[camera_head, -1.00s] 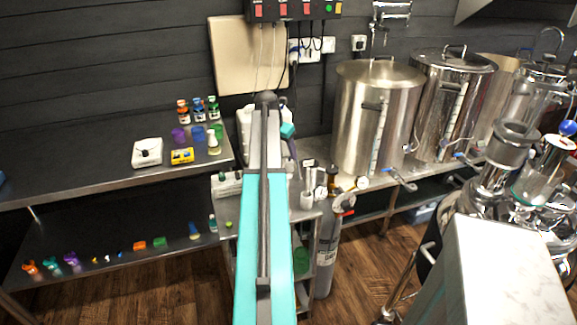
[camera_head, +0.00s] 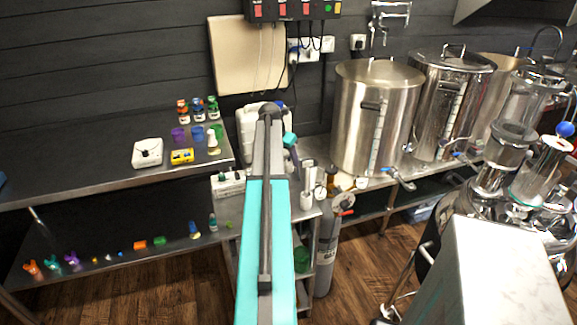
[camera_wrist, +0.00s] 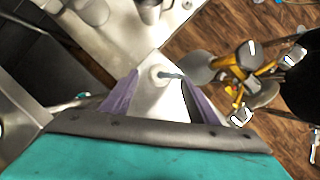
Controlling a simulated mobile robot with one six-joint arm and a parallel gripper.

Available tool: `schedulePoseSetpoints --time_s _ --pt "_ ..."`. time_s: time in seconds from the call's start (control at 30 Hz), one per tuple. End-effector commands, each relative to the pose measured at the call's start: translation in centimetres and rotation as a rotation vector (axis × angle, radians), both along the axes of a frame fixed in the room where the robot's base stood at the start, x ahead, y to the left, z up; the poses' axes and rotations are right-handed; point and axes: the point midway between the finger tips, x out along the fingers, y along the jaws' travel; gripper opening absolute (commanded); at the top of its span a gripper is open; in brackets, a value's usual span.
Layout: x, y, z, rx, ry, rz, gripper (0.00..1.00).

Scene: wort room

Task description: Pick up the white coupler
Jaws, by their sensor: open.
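I cannot pick out the coupler there.
A steel side table (camera_head: 307,207) stands beyond my arm, with bottles and small items on it. A grey gas cylinder (camera_head: 326,255) stands beside it. Large steel kettles (camera_head: 372,120) line the back right. A steel bench (camera_head: 75,160) at left holds small bottles and a scale.

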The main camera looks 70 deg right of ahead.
Motion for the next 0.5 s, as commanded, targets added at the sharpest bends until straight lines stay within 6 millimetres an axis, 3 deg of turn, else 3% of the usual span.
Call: schedulePoseSetpoints --time_s 0.3,0.5 --pt "-0.2 -1.3 -2.8 0.001 0.001 0.0 0.54" --pt "-0.2 -1.4 -3.5 0.0 0.0 0.001 0.54"
